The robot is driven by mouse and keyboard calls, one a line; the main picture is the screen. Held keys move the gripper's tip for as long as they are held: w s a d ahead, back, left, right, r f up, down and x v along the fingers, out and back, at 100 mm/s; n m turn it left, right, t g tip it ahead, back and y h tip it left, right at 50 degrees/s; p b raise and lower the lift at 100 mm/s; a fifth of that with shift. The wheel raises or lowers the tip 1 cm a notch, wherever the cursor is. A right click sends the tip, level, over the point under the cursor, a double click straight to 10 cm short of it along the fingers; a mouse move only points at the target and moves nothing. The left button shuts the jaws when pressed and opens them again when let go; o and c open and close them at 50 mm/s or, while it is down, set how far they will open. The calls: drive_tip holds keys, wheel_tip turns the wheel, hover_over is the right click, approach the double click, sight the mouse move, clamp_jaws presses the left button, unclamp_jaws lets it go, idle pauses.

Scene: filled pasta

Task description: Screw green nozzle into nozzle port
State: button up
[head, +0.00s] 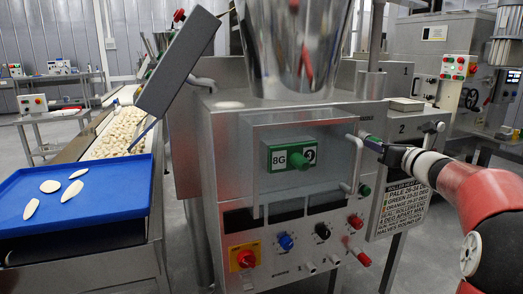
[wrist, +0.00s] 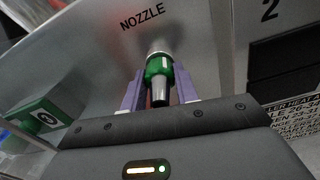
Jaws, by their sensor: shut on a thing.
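The green nozzle (wrist: 158,69), with a grey metal tip, is between the two purple fingers of my gripper (wrist: 160,80), which is shut on it. Its far end meets a pale ring at the machine's grey panel, below the label "NOZZLE" (wrist: 143,19). The nozzle port itself is hidden behind the nozzle, so how deep it sits cannot be told. In the head view my gripper (head: 383,149) is at the right side of the steel machine (head: 222,170), and a small green part of the nozzle (head: 373,143) shows there.
A clear guard with a handle (head: 354,165) covers a green block (head: 290,156) on the machine front. Coloured knobs sit below it. A text placard (head: 403,208) hangs close below my gripper. At left, a blue tray (head: 85,195) holds pasta pieces beside a conveyor.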

drive_tip(key=m, duration=0.3)
drive_tip(key=shift+m, duration=0.6)
drive_tip(key=m, duration=0.4)
drive_tip(key=shift+m, duration=0.3)
drive_tip(key=m, duration=0.4)
drive_tip(key=shift+w+m, duration=0.1)
drive_tip(key=shift+m, duration=0.8)
